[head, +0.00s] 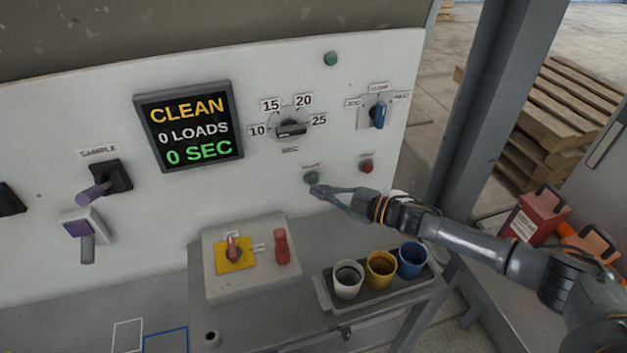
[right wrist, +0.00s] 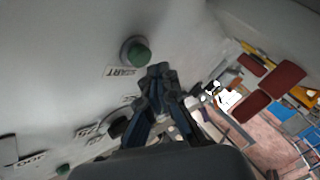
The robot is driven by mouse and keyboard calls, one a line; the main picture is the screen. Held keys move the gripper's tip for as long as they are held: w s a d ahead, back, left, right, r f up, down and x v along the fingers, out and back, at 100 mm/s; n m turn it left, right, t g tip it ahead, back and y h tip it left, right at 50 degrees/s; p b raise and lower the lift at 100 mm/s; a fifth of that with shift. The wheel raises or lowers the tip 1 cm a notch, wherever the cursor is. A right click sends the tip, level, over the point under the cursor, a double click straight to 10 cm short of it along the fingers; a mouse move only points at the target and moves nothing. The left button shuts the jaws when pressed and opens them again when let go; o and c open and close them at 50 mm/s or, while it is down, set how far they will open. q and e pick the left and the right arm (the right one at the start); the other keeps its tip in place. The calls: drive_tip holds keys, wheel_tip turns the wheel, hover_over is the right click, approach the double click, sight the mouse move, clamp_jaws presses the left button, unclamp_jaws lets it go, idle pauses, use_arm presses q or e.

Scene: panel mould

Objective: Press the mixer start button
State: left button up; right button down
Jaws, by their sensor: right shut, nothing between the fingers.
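The green start button (head: 311,178) sits low on the white panel, under a small label. In the right wrist view the green button (right wrist: 138,53) stands out of a dark ring, beside a label that reads START upside down. My right gripper (head: 316,190) is shut and empty, its tips just below and right of the button in the head view. In the right wrist view the closed fingertips (right wrist: 157,70) appear close beside the button, with a small gap in the picture. Contact is not visible. My left gripper is out of view.
A red button (head: 366,167) is to the right of the green one. A screen (head: 190,164) reads CLEAN, 0 LOADS, 0 SEC. A dial (head: 291,130) and a blue switch (head: 378,115) are above. A tray (head: 325,294) with three cups stands below my right arm.

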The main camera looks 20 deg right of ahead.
drive_tip(key=s+p, duration=0.2)
drive_tip(key=s, duration=0.3)
drive_tip(key=shift+d, duration=0.1)
idle(0.3)
idle(0.6)
